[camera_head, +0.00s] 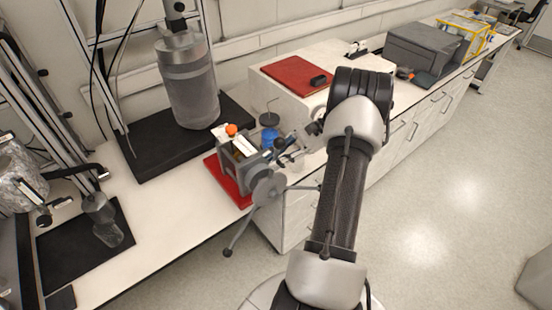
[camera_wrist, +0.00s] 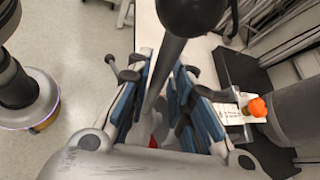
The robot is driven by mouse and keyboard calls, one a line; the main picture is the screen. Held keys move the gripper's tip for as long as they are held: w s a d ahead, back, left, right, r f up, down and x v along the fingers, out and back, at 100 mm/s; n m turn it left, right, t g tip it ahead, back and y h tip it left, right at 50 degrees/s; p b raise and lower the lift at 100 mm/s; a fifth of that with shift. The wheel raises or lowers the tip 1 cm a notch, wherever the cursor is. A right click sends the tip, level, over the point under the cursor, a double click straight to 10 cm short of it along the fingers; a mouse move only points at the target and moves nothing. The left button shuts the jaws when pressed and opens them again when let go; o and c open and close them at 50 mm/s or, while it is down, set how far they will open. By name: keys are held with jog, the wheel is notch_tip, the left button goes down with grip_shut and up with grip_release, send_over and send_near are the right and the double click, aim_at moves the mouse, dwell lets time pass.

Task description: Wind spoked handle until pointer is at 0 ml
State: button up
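The pump-like device (camera_head: 245,160) is a grey body with an orange knob (camera_head: 231,129) and a pale scale strip on top. Its spoked handle (camera_head: 268,187) has a round grey hub facing the aisle, with a ball-ended spoke (camera_head: 237,235) pointing down-left. My gripper (camera_head: 291,150) is at the handle's upper right side. In the wrist view my gripper (camera_wrist: 166,75) is open, its blue-padded fingers on either side of a grey spoke (camera_wrist: 172,50) with a dark ball near the camera. Whether they touch the spoke cannot be told. The pointer and scale reading are too small to read.
A red mat (camera_head: 229,182) lies under the device. A large metal reactor vessel (camera_head: 188,80) stands behind it on a black base. A white cabinet top (camera_head: 335,58) with a red pad (camera_head: 297,74) is right of it. Open floor (camera_head: 430,200) lies in front.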

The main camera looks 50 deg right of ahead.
jog(key=shift+o, duration=1.1)
jog(key=shift+a, duration=0.15)
jog(key=v, duration=1.2)
jog(key=shift+w, duration=0.1)
